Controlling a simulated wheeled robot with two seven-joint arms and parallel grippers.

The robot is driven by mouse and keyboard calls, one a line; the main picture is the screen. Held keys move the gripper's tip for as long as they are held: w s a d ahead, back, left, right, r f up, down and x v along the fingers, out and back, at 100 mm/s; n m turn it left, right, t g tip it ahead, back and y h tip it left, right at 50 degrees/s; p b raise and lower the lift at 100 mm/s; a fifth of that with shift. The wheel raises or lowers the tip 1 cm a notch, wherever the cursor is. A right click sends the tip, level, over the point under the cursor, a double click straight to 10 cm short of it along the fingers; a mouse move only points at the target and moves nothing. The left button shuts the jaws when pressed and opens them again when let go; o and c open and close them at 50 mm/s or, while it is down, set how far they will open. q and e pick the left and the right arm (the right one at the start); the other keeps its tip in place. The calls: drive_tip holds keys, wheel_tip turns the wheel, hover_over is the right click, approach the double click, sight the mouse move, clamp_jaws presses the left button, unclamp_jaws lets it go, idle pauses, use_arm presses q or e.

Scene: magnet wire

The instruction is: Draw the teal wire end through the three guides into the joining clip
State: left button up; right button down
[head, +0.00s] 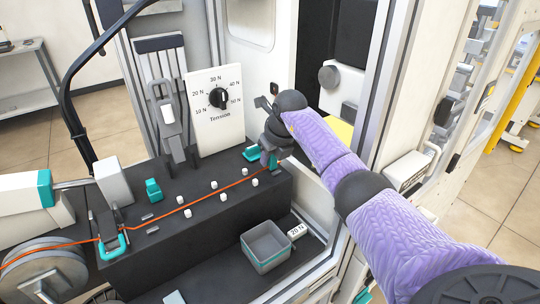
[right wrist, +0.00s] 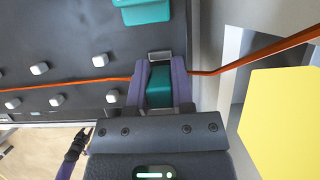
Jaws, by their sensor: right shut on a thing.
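The orange wire (head: 160,221) runs from the spool (head: 45,275) across the dark bench block, between the paired white pegs (head: 214,184) of the three guides. My right gripper (head: 268,156) is shut beyond the last pair, at the block's right end. In the right wrist view, a teal piece (right wrist: 160,86) is between its fingers, and the wire shows on both sides of them. A teal block (right wrist: 145,11) lies beside the gripper; I cannot tell whether it is the joining clip. A dark and purple part, apparently my left gripper (right wrist: 77,146), shows small in the right wrist view.
A tension dial panel (head: 217,110) stands behind the block. A black clamp with a teal handle (head: 110,247) is at its left end. A grey bin (head: 265,247) and a "20 N" tag (head: 297,232) sit on the lower shelf. A yellow surface (right wrist: 285,120) lies to the right.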

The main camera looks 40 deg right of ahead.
use_arm(q)
drive_tip(key=shift+a+f, duration=0.1)
use_arm(e)
drive_tip(key=shift+f, duration=0.25)
drive_tip(key=shift+c, duration=2)
unclamp_jaws()
use_arm(q)
drive_tip(key=shift+a, duration=0.35)
drive_tip(key=shift+d, duration=0.1)
use_arm(e)
drive_tip(key=shift+r, duration=0.15)
drive_tip(key=p+v, duration=0.5)
drive_tip(key=p, duration=0.1)
use_arm(q)
wheel_tip(320, 180, up, 6)
drive_tip(key=shift+w+d, duration=0.2)
drive_tip(key=shift+d, duration=0.2)
